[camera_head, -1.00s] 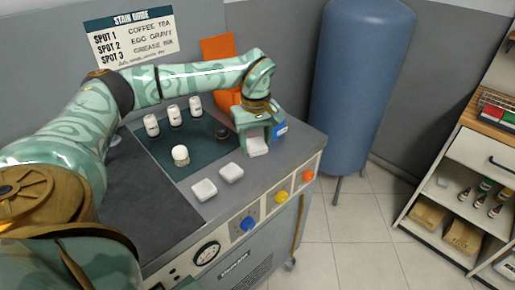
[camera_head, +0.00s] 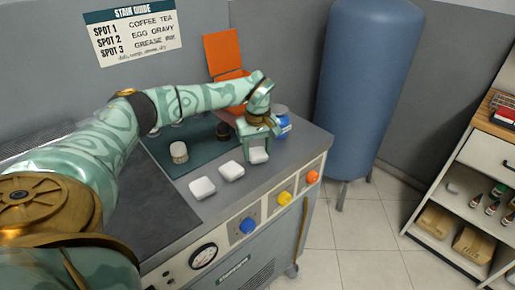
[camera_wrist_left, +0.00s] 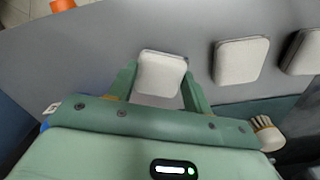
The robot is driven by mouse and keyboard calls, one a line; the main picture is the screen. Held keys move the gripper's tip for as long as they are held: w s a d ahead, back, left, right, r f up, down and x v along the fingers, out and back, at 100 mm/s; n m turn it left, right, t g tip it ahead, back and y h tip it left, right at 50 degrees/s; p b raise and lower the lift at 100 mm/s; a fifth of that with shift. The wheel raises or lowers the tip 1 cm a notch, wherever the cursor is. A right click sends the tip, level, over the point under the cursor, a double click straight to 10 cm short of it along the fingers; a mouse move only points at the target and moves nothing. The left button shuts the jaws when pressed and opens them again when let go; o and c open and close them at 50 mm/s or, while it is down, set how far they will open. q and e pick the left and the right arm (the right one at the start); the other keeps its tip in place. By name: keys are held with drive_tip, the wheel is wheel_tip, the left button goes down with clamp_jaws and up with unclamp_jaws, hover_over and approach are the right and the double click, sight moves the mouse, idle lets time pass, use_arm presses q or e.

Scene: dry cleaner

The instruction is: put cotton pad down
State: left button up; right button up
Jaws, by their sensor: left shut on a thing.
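My left gripper (camera_head: 259,149) is shut on a white square cotton pad (camera_head: 258,155), at the right end of a row on the grey counter (camera_head: 262,182). The left wrist view shows this pad (camera_wrist_left: 160,73) between the two fingers. It is at or just above the counter; I cannot tell whether it touches. Two more cotton pads lie to its left, a near one (camera_head: 231,171) and a farther one (camera_head: 202,188). Both also show in the left wrist view, the near one (camera_wrist_left: 241,60) and the farther one (camera_wrist_left: 305,52). My right gripper is out of view.
A round brush (camera_head: 179,152) stands on the dark green mat (camera_head: 195,160). A blue-labelled jar (camera_head: 284,124) is just behind my gripper, and an orange bin (camera_head: 222,54) stands at the back. My arm mostly hides the white bottles. Bare counter lies in front of the pads.

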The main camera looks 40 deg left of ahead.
sight(258, 152)
use_arm(q)
drive_tip(key=o, duration=0.9)
drive_tip(key=shift+f, duration=0.15)
drive_tip(key=shift+o, duration=0.2)
drive_tip(key=shift+r, duration=0.25)
wheel_tip(258, 152, up, 12)
drive_tip(key=p, duration=0.4)
drive_tip(key=shift+f, duration=0.1)
